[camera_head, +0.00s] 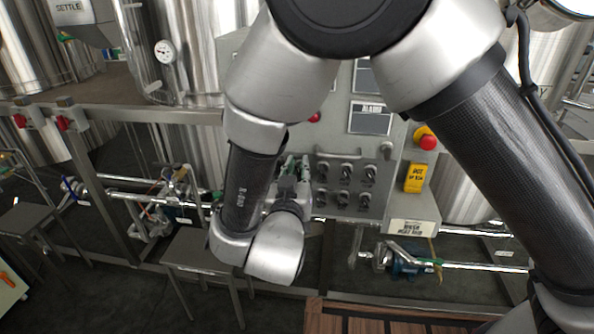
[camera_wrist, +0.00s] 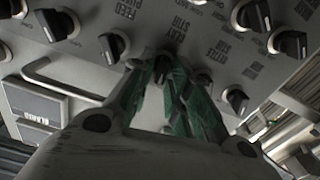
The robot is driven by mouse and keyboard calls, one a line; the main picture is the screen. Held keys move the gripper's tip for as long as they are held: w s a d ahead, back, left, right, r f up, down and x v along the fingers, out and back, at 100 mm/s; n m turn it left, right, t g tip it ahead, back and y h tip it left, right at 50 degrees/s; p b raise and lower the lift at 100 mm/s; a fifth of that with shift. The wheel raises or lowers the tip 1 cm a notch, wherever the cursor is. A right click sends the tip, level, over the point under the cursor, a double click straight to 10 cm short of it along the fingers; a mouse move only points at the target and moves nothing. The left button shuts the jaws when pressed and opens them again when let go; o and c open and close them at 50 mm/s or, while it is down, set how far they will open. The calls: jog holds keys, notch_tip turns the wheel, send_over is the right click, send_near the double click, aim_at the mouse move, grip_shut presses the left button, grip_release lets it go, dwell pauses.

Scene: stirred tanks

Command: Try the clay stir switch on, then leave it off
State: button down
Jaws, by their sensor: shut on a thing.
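The grey switch panel (camera_head: 342,130) faces me in the head view, with rows of black rotary knobs (camera_head: 345,171). In the wrist view, my gripper (camera_wrist: 168,80) has its green fingertips closed on either side of a dark knob, the clay stir switch (camera_wrist: 163,58). The small label by it seems to read CLAY STIR, upside down in this view. The fingers cover much of the knob, so its exact setting is hard to tell.
Neighbouring knobs (camera_wrist: 112,46) sit close on both sides. A bent metal handle (camera_wrist: 70,80) stands out from the panel. A red emergency button (camera_head: 427,140) and a yellow tag (camera_head: 415,177) are on the right. Steel tanks (camera_head: 160,60) and pipework stand around.

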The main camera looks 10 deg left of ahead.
jog(key=m, duration=0.3)
jog(key=shift+d+m, duration=0.15)
jog(key=shift+m, duration=0.25)
jog(key=shift+d+m, duration=0.15)
jog(key=shift+m, duration=1.65)
jog(key=c, duration=1.6)
grip_release()
jog(key=shift+o, duration=0.2)
jog(key=s, duration=1.2)
